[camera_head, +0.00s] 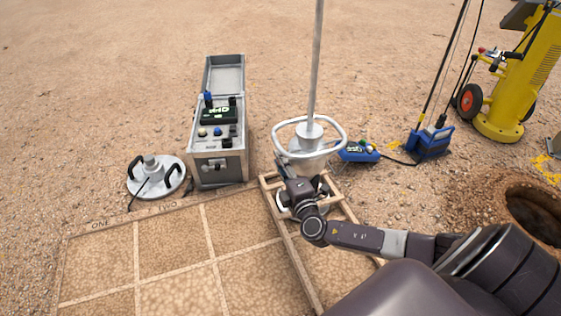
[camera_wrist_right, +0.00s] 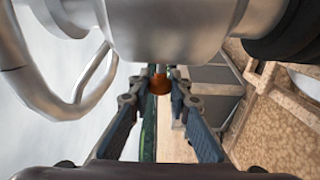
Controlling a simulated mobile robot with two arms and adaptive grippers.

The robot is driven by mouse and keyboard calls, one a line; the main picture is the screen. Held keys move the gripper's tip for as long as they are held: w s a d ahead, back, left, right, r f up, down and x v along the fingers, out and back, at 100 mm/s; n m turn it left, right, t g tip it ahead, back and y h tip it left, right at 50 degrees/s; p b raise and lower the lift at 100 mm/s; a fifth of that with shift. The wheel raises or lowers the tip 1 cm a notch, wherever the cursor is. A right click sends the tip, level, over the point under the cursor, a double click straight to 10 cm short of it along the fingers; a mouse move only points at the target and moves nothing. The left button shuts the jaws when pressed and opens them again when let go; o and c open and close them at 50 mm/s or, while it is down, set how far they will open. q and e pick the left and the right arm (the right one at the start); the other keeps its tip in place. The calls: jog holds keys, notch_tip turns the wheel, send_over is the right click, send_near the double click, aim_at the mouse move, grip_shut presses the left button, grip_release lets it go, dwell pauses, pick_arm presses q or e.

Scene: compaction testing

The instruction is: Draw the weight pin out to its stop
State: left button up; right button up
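The weight pin (camera_wrist_right: 160,82) shows in the right wrist view as a short copper-orange end with a paler stem, just below a large silver body. My right gripper (camera_wrist_right: 162,84) has its two fingertips close in on either side of this pin, with a gap about as wide as the pin. In the head view my right gripper (camera_head: 303,183) is at the near side of the silver deflectometer (camera_head: 310,135), below its ring handle. The pin is hidden there by the gripper. My left gripper is not in view.
A wooden frame (camera_head: 290,235) lies around the device's base. A grey case (camera_head: 217,166) with an open lid and a round plate with handles (camera_head: 155,178) stand to the left. A blue box (camera_head: 358,152) and yellow machine (camera_head: 510,90) stand right, near a hole (camera_head: 535,208).

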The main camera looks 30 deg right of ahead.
grip_shut()
jog(key=shift+w+a, duration=0.25)
jog(key=shift+a, duration=0.85)
jog(key=o, duration=0.6)
grip_release()
jog(key=shift+o, duration=0.2)
jog(key=shift+s, duration=0.1)
